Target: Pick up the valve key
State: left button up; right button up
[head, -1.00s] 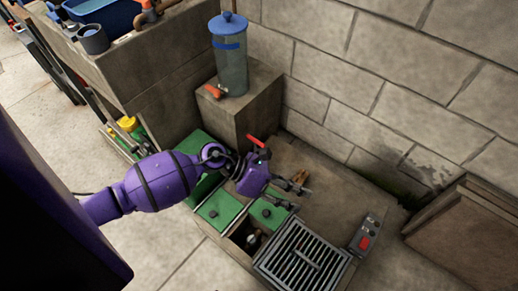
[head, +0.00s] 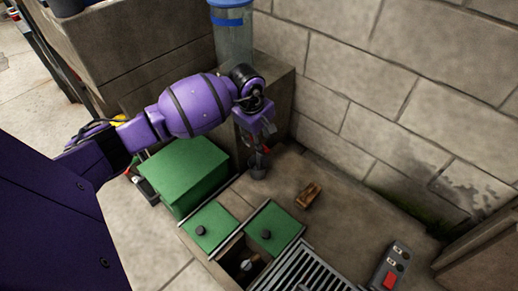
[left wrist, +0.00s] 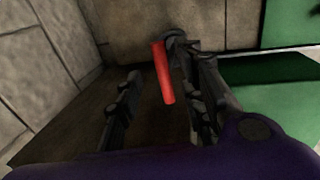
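The valve key, as far as I can tell, is the tool with a red bar handle (left wrist: 162,72) standing against the concrete block in the left wrist view. In the head view only a bit of its red handle (head: 267,150) shows beside my gripper; the rest is hidden. My left gripper (head: 258,166) points down by the block. In the left wrist view my left gripper (left wrist: 168,78) is open, with the red handle between its fingers, closer to the right finger. I cannot tell whether they touch. My right gripper is not in view.
A green box (head: 185,175) stands left of the gripper. Two green lids (head: 210,226) with dark knobs, an open pit (head: 245,262) and a metal grate (head: 305,272) lie in front. A small brown object (head: 308,195) and a control box with a red button (head: 390,272) are to the right.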

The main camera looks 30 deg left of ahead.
pick_arm(q)
jog(key=b, duration=0.2)
send_over(258, 159)
jog(key=f, duration=0.2)
jog(key=d+f, duration=0.1)
jog(key=f, duration=0.1)
jog(key=shift+w+f, duration=0.15)
jog(key=shift+w+a+f, duration=0.1)
jog(key=shift+f, duration=0.15)
jog(key=shift+r, duration=0.15)
grip_shut()
